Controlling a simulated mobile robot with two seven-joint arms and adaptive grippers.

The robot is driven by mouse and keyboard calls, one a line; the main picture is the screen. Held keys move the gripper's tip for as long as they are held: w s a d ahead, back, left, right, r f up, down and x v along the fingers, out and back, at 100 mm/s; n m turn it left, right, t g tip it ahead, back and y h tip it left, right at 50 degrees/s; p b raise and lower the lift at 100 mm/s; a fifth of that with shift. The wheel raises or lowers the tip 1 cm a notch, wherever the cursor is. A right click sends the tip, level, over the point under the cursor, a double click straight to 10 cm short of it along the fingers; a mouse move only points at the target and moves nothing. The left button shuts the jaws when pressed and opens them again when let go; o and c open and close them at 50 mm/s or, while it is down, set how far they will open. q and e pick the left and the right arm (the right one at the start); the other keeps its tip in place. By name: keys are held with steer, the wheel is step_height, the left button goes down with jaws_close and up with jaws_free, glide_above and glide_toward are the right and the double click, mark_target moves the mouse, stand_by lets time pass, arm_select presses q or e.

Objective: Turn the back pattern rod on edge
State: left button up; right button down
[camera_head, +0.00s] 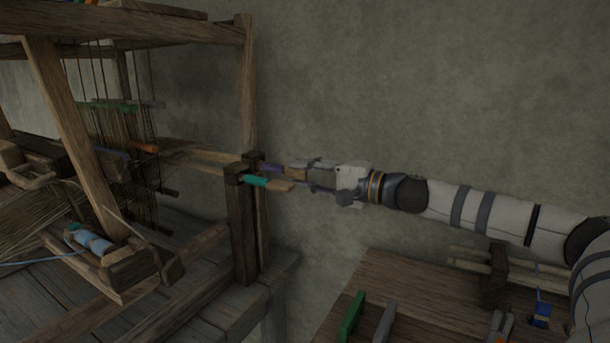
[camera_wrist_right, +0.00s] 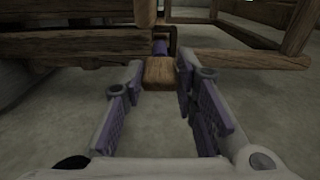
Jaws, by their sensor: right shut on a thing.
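The back pattern rod, purple (camera_head: 272,167) with a flat wooden end, sticks out of the dark post at the loom's right side. My right gripper (camera_head: 303,175) reaches in from the right and is shut on the wooden end. In the right wrist view, this wooden end (camera_wrist_right: 158,73) sits between the two fingers, with a bit of purple (camera_wrist_right: 160,47) behind it. I cannot tell surely whether it lies flat or on edge. A teal rod (camera_head: 256,181) with a flat wooden end lies in front of it, close below the gripper. My left gripper is not in view.
The dark slotted post (camera_head: 241,225) stands on the loom's plank base. A blue-wound shuttle (camera_head: 92,240) lies at the left. A wooden table (camera_head: 395,280) at lower right carries a green piece (camera_head: 351,317) and a grey piece (camera_head: 385,323). The wall behind is bare.

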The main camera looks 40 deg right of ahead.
stand_by(0.3)
steer(key=c, duration=1.6)
jaws_free()
steer(key=shift+o, duration=0.2)
steer(key=v, duration=1.2)
